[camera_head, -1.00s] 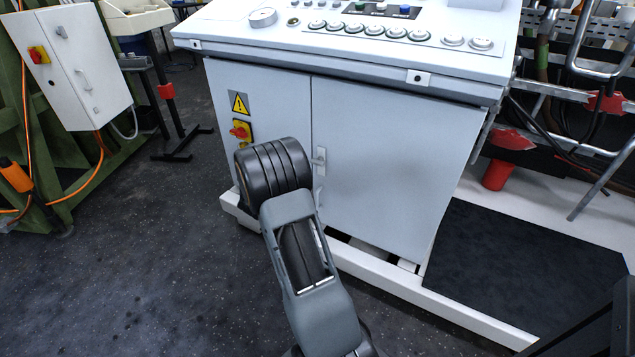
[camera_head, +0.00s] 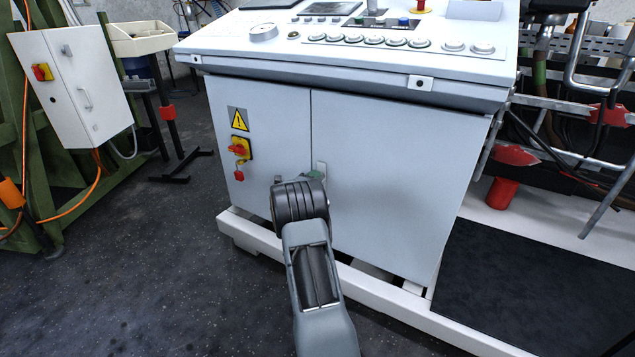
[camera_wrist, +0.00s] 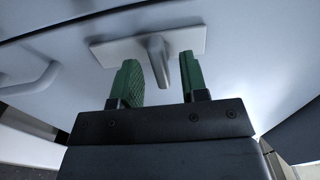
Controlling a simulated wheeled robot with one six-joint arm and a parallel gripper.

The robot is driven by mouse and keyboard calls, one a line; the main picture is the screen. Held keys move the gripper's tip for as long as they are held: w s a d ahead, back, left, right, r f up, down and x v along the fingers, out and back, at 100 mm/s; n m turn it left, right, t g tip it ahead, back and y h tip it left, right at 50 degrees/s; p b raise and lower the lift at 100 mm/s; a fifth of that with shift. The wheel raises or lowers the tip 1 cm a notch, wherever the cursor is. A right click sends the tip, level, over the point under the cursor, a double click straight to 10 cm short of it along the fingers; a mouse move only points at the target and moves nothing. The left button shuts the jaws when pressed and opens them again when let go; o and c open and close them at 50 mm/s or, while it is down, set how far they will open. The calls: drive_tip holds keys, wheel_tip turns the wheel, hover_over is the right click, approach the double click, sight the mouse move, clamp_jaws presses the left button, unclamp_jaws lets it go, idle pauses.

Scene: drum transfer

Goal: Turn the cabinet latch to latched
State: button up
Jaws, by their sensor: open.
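The cabinet latch is a pale metal plate (camera_wrist: 120,48) with a short lever (camera_wrist: 158,68) standing out from it, clear in the wrist view. In the head view the latch plate (camera_head: 321,168) shows on the grey cabinet's right door (camera_head: 390,180), near the door seam, partly hidden by my wrist. My gripper (camera_wrist: 158,62) is open, with one green-padded finger on each side of the lever. A gap shows between the lever and each pad.
A red and yellow switch (camera_head: 239,149) and warning sign (camera_head: 238,119) are on the left door. A white base rail (camera_head: 380,308) runs below the cabinet. A curved raised handle shape (camera_wrist: 32,82) shows at left in the wrist view. Dark floor (camera_head: 130,270) is clear at left.

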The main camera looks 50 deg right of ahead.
drive_tip(key=shift+x, duration=0.95)
clamp_jaws()
